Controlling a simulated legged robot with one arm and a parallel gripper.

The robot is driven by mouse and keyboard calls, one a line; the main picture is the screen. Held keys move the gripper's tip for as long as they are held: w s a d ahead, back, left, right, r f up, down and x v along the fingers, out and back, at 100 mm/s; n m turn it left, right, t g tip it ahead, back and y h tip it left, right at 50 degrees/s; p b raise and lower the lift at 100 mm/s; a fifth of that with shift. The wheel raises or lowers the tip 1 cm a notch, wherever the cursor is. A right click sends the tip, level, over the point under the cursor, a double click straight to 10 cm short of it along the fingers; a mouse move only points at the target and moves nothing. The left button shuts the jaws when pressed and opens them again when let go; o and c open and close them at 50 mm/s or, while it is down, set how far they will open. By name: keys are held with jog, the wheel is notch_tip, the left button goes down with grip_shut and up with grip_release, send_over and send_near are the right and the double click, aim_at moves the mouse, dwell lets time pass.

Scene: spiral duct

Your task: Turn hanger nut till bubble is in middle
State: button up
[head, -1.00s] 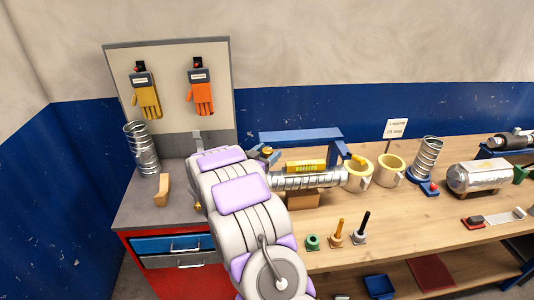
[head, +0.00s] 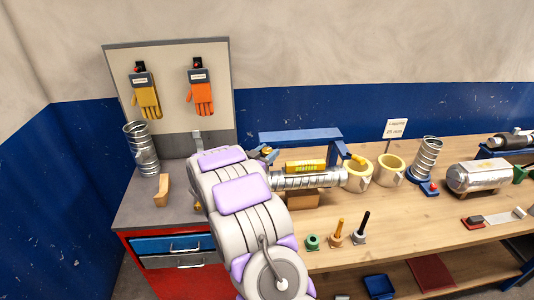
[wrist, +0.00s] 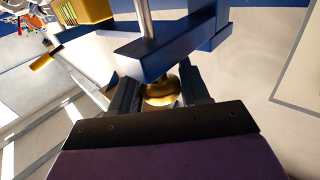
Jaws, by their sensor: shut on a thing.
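The brass hanger nut (wrist: 162,92) sits between the two dark fingers of my gripper (wrist: 160,95) in the wrist view, just under the blue hanger bracket (wrist: 165,48). My gripper is shut on the nut. A steel rod (wrist: 145,18) rises from the bracket above it. In the head view my arm hides most of the gripper and the nut. The yellow level (head: 305,167) lies on top of the silver spiral duct (head: 310,181), under the blue hanger frame (head: 300,137). The bubble is too small to make out.
Cream tape rolls (head: 388,170) stand right of the duct on the wooden bench (head: 420,220). Several small tools stand at the front. A standing duct piece (head: 141,148) and a wooden block (head: 163,191) are on the grey cabinet at left.

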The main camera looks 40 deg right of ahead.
jog(key=shift+n+t+b, duration=0.3)
jog(key=shift+t, duration=0.1)
jog(key=n+t+y+b, duration=0.1)
jog(key=n+t+b, duration=0.1)
jog(key=t, duration=0.1)
jog(key=n+t+y+b, duration=0.2)
jog(key=b, duration=0.1)
jog(key=shift+s+d+f+t+y, duration=0.1)
jog(key=shift+d+f+t+y, duration=0.1)
jog(key=shift+t+y, duration=0.15)
jog(key=shift+a+r+n+t+y+b, duration=0.1)
jog(key=shift+r+n+t+y+b, duration=0.05)
jog(key=shift+n+t+y+b, duration=0.95)
jog(key=shift+r+n+t+y, duration=0.1)
jog(key=shift+n+t+y, duration=0.8)
jog(key=shift+y, duration=0.25)
jog(key=shift+a, duration=0.1)
jog(key=o, duration=0.9)
jog(key=shift+o, duration=0.2)
